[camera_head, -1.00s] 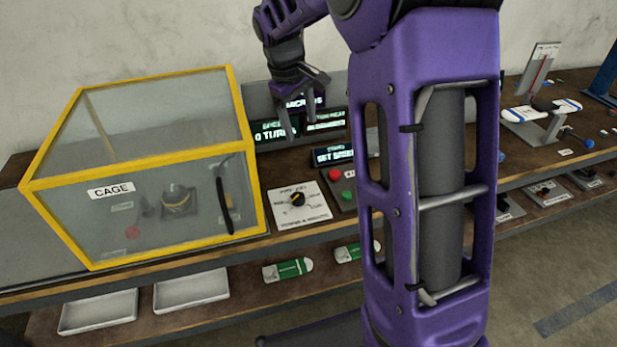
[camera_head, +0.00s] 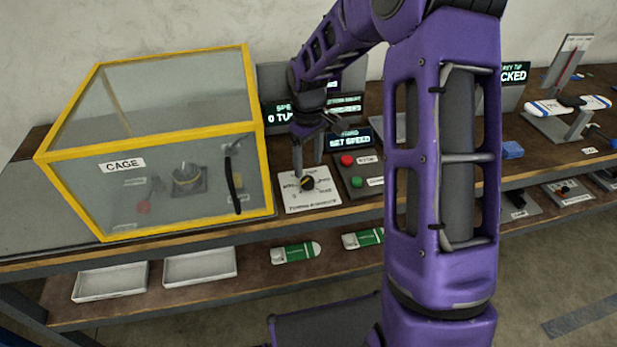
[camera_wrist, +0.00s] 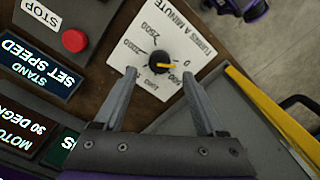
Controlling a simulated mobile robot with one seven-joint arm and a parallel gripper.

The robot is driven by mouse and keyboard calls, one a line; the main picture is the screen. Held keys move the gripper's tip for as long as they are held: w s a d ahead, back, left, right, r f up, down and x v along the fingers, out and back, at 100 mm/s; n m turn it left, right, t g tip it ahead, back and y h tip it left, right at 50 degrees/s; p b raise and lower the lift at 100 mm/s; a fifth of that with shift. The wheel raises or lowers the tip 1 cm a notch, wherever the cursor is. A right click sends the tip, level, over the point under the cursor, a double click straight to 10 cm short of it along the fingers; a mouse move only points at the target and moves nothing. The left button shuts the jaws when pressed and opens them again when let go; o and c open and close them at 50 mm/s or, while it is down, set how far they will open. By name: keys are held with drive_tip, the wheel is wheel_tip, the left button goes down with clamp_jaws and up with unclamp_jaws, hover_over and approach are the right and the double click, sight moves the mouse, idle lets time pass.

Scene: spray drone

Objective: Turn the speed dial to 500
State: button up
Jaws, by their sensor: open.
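The speed dial (camera_head: 307,184) is a black knob with a yellow pointer on a white plate (camera_head: 325,200) marked "TURNS A MINUTE". In the wrist view the dial (camera_wrist: 161,62) has its pointer toward the 0 mark; the 500 mark beside it is partly hidden by a fingertip. My gripper (camera_head: 309,167) is open just above the dial, pointing down. In the wrist view its fingertips (camera_wrist: 161,74) lie either side of the knob, with space at each side; contact cannot be seen. The stand display (camera_head: 350,140) reads "SET SPEED".
A yellow-framed clear cage (camera_head: 262,170) stands left of the dial. A panel with a red stop button (camera_head: 347,160) and a green button (camera_head: 356,182) is close on the right. Displays (camera_head: 283,113) stand behind; one reads "0 TU...", partly covered by my arm.

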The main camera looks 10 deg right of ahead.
sight(308, 180)
drive_tip(key=shift+f, duration=2.8)
clamp_jaws()
